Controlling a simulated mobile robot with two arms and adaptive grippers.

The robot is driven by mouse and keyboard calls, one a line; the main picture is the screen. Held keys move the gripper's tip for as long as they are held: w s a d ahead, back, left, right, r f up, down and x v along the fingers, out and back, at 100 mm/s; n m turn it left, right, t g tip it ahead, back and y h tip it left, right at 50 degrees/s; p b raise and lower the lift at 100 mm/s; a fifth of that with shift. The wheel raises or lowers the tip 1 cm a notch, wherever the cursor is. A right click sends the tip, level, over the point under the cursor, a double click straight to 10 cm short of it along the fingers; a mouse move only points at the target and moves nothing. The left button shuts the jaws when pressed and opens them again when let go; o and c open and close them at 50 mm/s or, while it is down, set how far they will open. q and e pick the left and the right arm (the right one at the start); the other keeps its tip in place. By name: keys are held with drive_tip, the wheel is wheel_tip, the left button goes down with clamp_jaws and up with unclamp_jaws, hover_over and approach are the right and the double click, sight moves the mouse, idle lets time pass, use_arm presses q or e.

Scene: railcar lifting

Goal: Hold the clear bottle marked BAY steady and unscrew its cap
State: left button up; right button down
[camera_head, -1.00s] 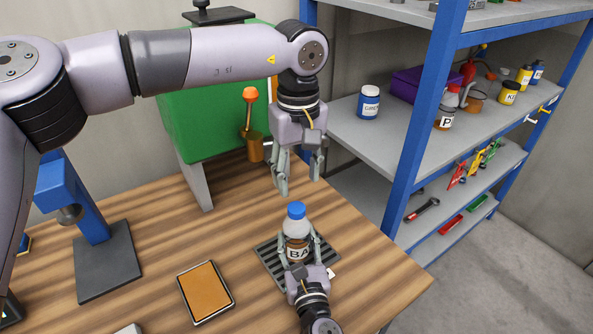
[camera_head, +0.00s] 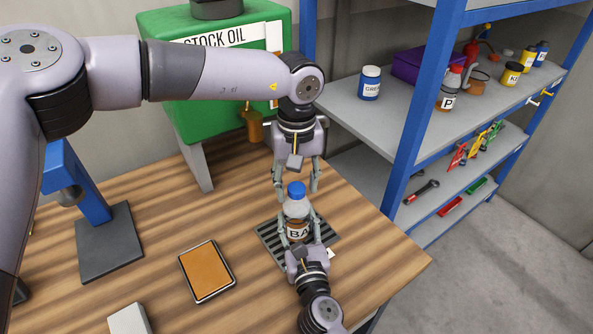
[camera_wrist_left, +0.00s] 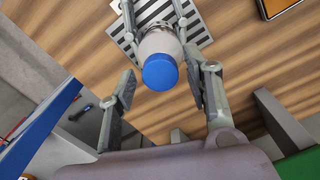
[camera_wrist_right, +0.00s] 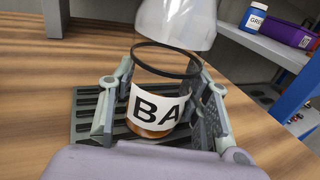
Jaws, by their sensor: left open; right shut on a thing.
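The clear bottle marked BAY (camera_head: 297,213) stands upright on a slotted grey grate (camera_head: 268,234), with brown contents low inside. My right gripper (camera_head: 299,226) is shut on the bottle's lower body from the front. My left gripper (camera_head: 296,189) points down from above, open, with its fingers on either side of the cap. In the left wrist view the blue cap (camera_wrist_left: 160,72) lies between the spread fingers, with gaps at both sides.
A tan pad in a dark frame (camera_head: 206,271) lies left of the grate. A blue press-like stand (camera_head: 90,215) is further left. A green STOCK OIL tank (camera_head: 195,110) stands behind. Blue-framed shelves (camera_head: 405,150) rise at the right. Bare wood lies between.

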use_arm(q)
drive_tip(key=shift+c, duration=0.6)
clamp_jaws()
